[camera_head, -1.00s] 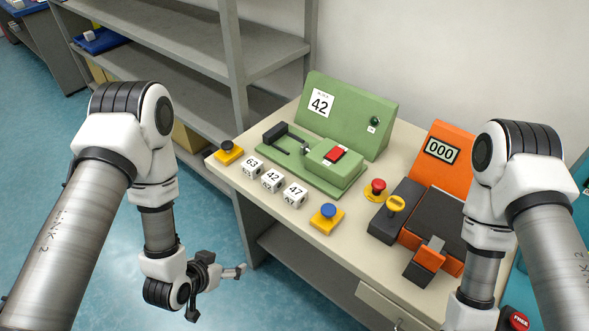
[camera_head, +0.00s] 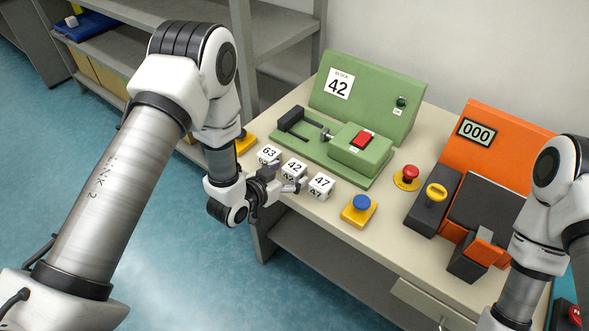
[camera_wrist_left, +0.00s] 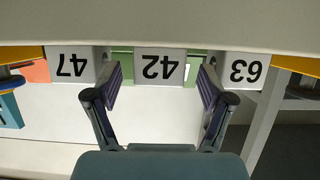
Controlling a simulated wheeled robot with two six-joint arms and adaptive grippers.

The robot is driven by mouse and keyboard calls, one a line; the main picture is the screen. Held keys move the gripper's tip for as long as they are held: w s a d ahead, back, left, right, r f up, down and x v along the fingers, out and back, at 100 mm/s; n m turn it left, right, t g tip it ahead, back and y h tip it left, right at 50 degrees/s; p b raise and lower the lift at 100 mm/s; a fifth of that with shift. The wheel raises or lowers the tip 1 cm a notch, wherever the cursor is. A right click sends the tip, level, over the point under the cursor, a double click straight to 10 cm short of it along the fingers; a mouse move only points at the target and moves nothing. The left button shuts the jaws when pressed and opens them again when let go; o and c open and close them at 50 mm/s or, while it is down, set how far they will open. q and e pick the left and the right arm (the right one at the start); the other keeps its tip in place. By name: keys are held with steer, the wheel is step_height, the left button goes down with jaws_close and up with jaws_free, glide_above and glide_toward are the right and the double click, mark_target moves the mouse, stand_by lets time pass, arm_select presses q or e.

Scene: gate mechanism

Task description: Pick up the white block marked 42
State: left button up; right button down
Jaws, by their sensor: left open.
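The white block marked 42 (camera_head: 293,168) stands on the table's front edge, in the middle of a row of three. In the left wrist view, which is upside down, the block (camera_wrist_left: 160,68) sits between my two fingers, beyond their tips. My left gripper (camera_head: 286,181) is open and empty, just in front of the block at its height. It hides part of the block's lower front in the head view. I cannot tell whether any finger touches a block. My right gripper is out of view; only its arm shows.
White blocks 63 (camera_head: 269,154) and 47 (camera_head: 321,185) flank block 42 closely. The green machine (camera_head: 350,115) stands behind them. A blue button on a yellow base (camera_head: 360,209) is to the right. The orange machine (camera_head: 498,140) is farther right. A grey shelf (camera_head: 190,40) stands behind left.

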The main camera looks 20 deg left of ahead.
mark_target(288, 173)
arm_select(q)
steer(key=x, duration=0.3)
steer(key=shift+w+d, duration=0.1)
steer(key=shift+d, duration=0.05)
steer(key=c, duration=1.5)
steer(key=shift+o, duration=0.2)
steer(key=shift+r, duration=0.1)
